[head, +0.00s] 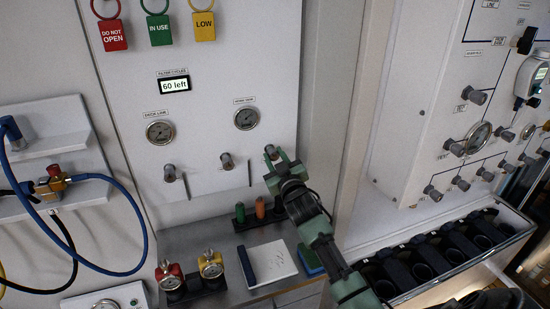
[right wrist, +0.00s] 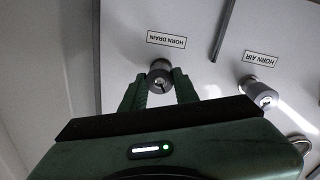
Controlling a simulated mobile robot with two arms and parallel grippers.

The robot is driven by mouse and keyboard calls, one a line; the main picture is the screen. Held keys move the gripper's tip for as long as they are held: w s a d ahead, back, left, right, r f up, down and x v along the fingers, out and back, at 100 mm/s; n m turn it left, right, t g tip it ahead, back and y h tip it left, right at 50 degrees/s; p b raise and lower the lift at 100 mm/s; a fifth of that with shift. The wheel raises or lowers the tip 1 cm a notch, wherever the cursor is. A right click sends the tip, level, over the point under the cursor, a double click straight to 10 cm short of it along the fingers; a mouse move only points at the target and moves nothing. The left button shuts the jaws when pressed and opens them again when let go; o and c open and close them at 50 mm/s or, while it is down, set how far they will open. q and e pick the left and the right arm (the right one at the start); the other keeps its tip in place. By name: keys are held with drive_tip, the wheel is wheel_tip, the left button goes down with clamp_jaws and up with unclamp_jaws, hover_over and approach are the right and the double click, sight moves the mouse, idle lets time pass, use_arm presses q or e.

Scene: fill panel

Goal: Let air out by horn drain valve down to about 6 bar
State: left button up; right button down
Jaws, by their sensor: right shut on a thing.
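The horn drain valve (right wrist: 160,78) is a grey round knob under an upside-down "HORN DRAIN" label in the right wrist view. My right gripper (right wrist: 160,90) has one green finger on each side of this knob and is shut on it. In the head view the right gripper (head: 274,160) is at the rightmost knob of the white panel and partly hides it. The horn air valve (right wrist: 258,91) is beside it, apart from the fingers. A round gauge (head: 246,118) sits above the valves; its needle is too small to read. My left gripper is not in view.
Another gauge (head: 159,132) and knob (head: 172,173) are at the panel's left. A display (head: 174,85) reads "60 left". Below is a counter with a notebook (head: 272,262) and yellow (head: 211,266) and red gauge fittings. A rack of dark holders (head: 440,258) stands at the right.

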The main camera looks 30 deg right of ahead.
idle(0.4)
drive_tip(key=c, duration=1.1)
unclamp_jaws()
drive_tip(key=shift+a, duration=0.1)
drive_tip(key=shift+s+a+f, duration=0.1)
drive_tip(key=shift+s+f, duration=0.1)
drive_tip(key=shift+s, duration=0.3)
drive_tip(key=b+v, duration=0.2)
drive_tip(key=v, duration=0.4)
drive_tip(key=shift+s+a+r, duration=0.1)
drive_tip(key=shift+s+a, duration=0.05)
drive_tip(key=shift+s, duration=0.2)
